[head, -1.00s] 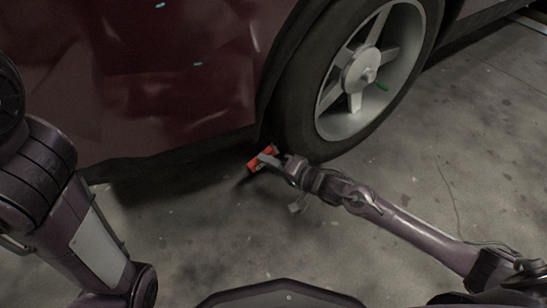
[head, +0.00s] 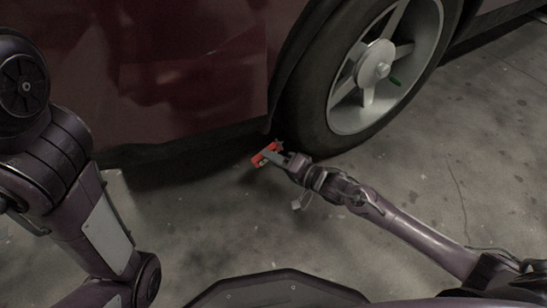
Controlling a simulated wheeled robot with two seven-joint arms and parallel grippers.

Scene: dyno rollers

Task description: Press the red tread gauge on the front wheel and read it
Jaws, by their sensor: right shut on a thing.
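The red tread gauge (head: 262,156) is held in my right gripper (head: 273,157), low down near the tyre's lower left edge. The gripper is shut on it. The front wheel (head: 352,132) has a black tyre and a pale spoked rim, in the upper right of the head view. The gauge is close to the tyre's tread side; I cannot tell whether it touches. The gauge's reading is too small to make out. My left arm is at the left edge, and its gripper is out of view.
The dark red car body (head: 180,75) fills the upper left, with its lower edge just above the gauge. The grey concrete floor (head: 430,180) around the wheel is clear.

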